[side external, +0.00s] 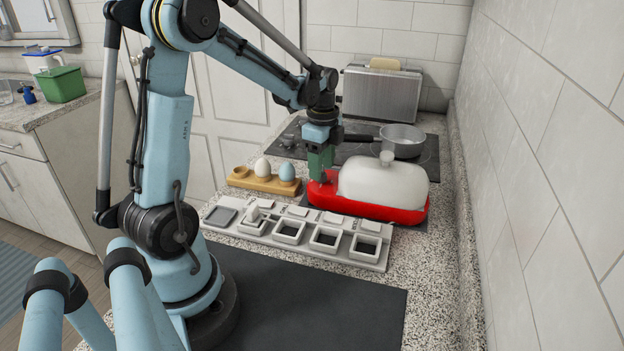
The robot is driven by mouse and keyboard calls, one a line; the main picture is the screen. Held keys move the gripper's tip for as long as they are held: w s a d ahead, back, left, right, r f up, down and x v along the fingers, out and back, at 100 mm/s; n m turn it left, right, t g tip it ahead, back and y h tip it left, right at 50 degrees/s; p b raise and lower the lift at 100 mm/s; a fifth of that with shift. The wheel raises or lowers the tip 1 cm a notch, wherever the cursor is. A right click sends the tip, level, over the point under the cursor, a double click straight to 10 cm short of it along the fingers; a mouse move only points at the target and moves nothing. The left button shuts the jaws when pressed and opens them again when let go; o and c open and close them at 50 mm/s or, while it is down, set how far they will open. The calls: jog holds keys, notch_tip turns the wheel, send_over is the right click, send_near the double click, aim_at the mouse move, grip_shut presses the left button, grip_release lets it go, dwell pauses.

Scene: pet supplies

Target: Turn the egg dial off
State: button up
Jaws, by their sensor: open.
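A red appliance base (380,211) with a white domed lid (385,184) stands on the counter right of centre. I take it to be the egg cooker, but this is not certain. My gripper (321,178) points down at the left end of the red base, left of the white lid. It is open, with its green part just above the fingertips. No dial can be clearly made out; the gripper covers the spot at the base's left end. Whether the fingertips touch anything there cannot be told.
A wooden egg holder (243,182) with a white egg (263,167) and a blue egg (287,171) stands left of the gripper. A grey compartment tray (340,257) lies in front. Behind are a pot (402,141) and a toaster (378,98). A tiled wall (560,150) bounds the right.

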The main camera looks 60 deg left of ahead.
jog(key=shift+f, duration=0.85)
grip_shut()
